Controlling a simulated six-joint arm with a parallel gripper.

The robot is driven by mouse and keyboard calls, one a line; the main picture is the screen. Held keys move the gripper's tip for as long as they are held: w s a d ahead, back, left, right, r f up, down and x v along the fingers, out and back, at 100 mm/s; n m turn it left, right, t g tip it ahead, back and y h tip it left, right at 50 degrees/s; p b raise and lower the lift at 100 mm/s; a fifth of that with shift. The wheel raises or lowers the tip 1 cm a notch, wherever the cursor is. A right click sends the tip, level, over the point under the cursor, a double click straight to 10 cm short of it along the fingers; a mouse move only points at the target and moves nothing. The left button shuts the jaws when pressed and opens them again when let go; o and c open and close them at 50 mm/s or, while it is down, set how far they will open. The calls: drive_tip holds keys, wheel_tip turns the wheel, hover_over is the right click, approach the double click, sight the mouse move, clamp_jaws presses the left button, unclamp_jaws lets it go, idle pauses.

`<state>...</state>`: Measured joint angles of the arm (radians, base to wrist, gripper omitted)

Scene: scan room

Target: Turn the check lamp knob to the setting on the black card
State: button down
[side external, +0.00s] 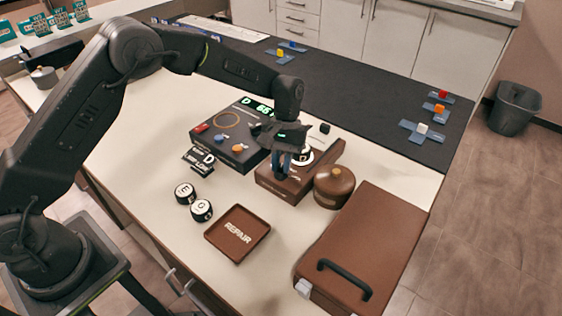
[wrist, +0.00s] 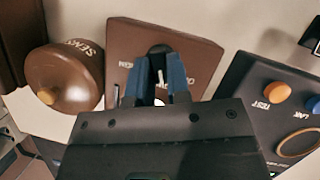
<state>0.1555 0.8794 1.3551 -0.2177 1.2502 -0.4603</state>
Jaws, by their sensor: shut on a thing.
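The brown box (side external: 300,188) stands near the middle of the bench, with pale lettering on its top in the wrist view (wrist: 200,42). Its small black knob (wrist: 160,49) shows at the blue fingertips. My gripper (side external: 282,172) points down over the left part of the box. Its blue fingers (wrist: 160,68) are shut on the knob, which they partly hide. Its setting cannot be read. The black card (side external: 199,160) stands left of the box, with a large white D and smaller writing that seems to end in LOW.
A dark console (side external: 240,152) with a green display is behind the card. A brown round pot (side external: 334,187) stands close right of the box. A brown case (side external: 375,235), a REPAIR tray (side external: 264,226) and discs marked E (side external: 184,191) and G (side external: 201,210) lie nearer.

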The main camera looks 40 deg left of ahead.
drive_tip(key=shift+m, duration=0.3)
drive_tip(key=c, duration=1.1)
unclamp_jaws()
drive_tip(key=shift+v, duration=6.9)
drive_tip(key=shift+w+d, duration=0.15)
